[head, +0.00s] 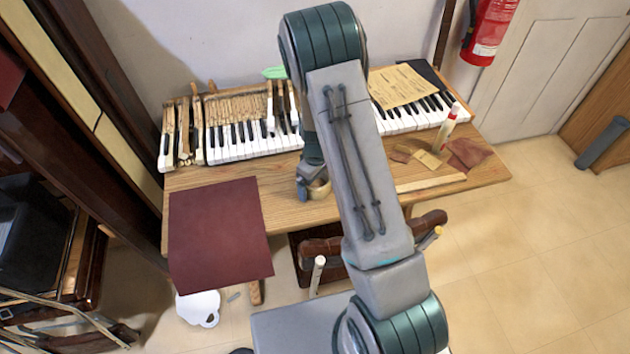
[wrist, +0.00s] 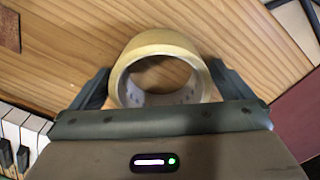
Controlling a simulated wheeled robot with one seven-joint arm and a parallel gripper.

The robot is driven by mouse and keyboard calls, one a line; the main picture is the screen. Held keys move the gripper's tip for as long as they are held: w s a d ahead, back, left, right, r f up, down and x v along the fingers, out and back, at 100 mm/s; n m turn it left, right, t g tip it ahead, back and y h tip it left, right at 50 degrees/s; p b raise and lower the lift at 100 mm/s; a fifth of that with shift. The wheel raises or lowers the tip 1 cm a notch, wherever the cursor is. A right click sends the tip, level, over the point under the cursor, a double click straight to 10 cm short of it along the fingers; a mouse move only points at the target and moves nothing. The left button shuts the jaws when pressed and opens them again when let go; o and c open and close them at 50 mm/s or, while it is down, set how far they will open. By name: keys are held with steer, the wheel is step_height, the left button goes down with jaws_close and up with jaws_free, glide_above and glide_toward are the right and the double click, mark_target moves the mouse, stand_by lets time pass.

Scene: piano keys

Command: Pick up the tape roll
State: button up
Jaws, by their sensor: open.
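The tape roll (wrist: 160,45) is a yellowish-tan ring on the wooden table, seen in the wrist view between the two fingers of my gripper (wrist: 160,85). My gripper is open, with one dark finger on each side of the roll. A small gap shows on the left; at the right the finger is very close and I cannot tell whether it touches. In the head view the tape roll (head: 319,189) is partly hidden beside my gripper (head: 309,186), low over the table. The lower edge of the roll is hidden by my gripper's body in the wrist view.
The wooden table (head: 345,196) carries a piano keyboard (head: 250,140) along its back. A dark red sheet (head: 218,235) overhangs the front left. A chair (head: 320,250) stands in front.

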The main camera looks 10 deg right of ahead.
steer(key=c, duration=0.9)
steer(key=shift+r, duration=0.1)
